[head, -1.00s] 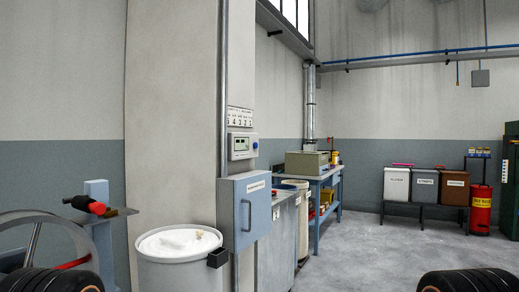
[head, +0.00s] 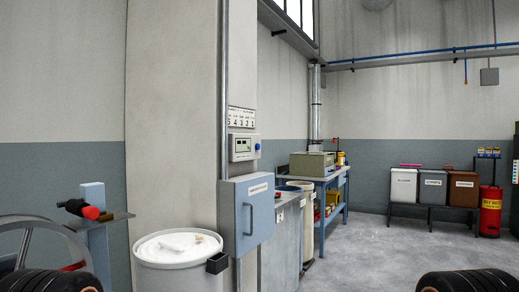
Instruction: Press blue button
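A small blue button (head: 257,146) sits on the right side of a light grey wall box with a display (head: 241,147). The box is fixed to the pillar above a blue-grey cabinet (head: 247,214). The button is small, and whether it is pressed in cannot be told. Neither of my grippers shows in the head view. Only dark ribbed parts of my own body show at the bottom left and bottom right corners.
At left, a blue post (head: 96,230) carries a red-tipped black tool (head: 82,208) beside a wheel. A blue workbench (head: 333,180) and bins (head: 433,186) stand farther back. Floor at right is clear.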

